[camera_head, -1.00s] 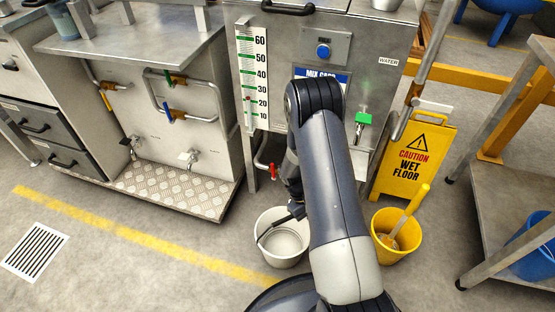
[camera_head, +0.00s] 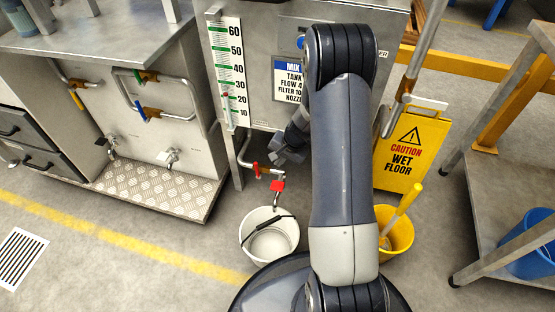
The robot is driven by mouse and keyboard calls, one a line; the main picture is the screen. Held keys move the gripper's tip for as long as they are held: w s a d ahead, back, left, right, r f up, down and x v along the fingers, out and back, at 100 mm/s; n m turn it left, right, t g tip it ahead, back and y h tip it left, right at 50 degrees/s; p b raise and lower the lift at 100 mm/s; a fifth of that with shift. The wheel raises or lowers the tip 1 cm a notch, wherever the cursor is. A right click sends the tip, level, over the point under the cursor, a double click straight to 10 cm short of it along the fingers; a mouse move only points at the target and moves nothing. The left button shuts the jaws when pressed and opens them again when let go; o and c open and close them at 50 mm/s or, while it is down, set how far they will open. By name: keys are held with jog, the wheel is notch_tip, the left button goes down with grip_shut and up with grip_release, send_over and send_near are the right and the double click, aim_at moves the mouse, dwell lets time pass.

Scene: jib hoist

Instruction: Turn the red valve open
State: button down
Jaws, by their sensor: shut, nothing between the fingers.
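A red valve handle (camera_head: 257,170) sits on the pipe that comes out low under the steel tank, left of my arm. A white bucket (camera_head: 245,236) with a dark handle stands on the floor below the spout.
The steel tank (camera_head: 262,75) has a level gauge (camera_head: 229,70) and a partly covered sign. A yellow wet floor sign (camera_head: 411,150) and yellow bucket (camera_head: 401,236) stand right of my arm. A steel bench with pipes (camera_head: 160,75) is at left.

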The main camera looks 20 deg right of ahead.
aim_at(257, 169)
jog(key=w+a+f+b, duration=0.3)
jog(key=w+a+f, duration=0.1)
jog(key=f, duration=0.3)
jog(key=shift+w+a, duration=0.25)
jog(key=shift+r, duration=0.15)
jog(key=shift+w+a+p, duration=0.15)
jog(key=shift+p, duration=0.9)
